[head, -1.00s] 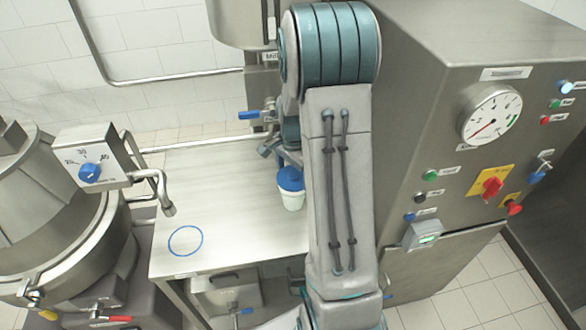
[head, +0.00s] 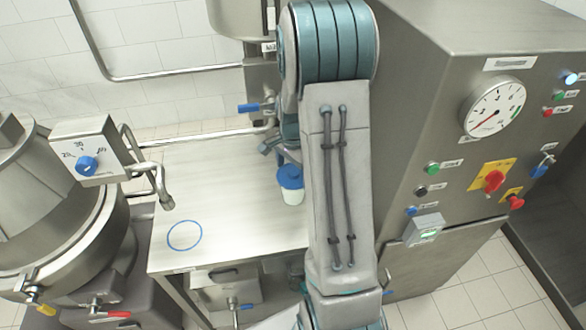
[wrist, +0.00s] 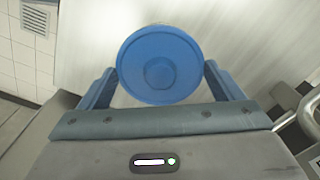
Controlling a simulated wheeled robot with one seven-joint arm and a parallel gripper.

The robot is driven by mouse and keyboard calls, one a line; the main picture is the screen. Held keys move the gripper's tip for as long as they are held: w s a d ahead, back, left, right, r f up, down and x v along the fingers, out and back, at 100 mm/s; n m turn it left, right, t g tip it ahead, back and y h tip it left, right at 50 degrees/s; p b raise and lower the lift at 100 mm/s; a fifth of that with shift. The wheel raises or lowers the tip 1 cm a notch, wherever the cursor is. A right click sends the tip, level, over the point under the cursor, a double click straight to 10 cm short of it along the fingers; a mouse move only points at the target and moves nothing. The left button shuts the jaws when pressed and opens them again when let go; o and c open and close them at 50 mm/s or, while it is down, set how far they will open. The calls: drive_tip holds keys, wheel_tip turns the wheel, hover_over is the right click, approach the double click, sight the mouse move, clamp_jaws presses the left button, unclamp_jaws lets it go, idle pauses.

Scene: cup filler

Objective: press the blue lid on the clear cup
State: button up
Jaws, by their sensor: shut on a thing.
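The blue lid (head: 290,177) is on top of the pale cup (head: 293,198), which stands upright on the steel table. In the wrist view the round lid (wrist: 160,50) faces me, with a raised centre. My gripper (wrist: 160,72) has a finger on either side of the lid and is shut on it. A sliver of pale edge below the lid's lower left may be the cup. I cannot tell whether the lid is fully seated. In the head view my arm hides most of my gripper and the cup's right side.
The steel table (head: 215,160) is bare left of the cup, with a blue ring mark (head: 185,235) near its front. A spout (head: 163,190) overhangs its left edge. A blue-handled valve (head: 248,108) is behind. A control cabinet (head: 440,120) stands at right.

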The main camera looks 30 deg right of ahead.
drive_tip(key=shift+f+b, duration=0.3)
drive_tip(key=shift+f, duration=0.1)
idle(0.3)
drive_tip(key=o, duration=0.7)
drive_tip(key=shift+o, duration=0.2)
wheel_tip(320, 180, up, 14)
drive_tip(key=b, duration=0.1)
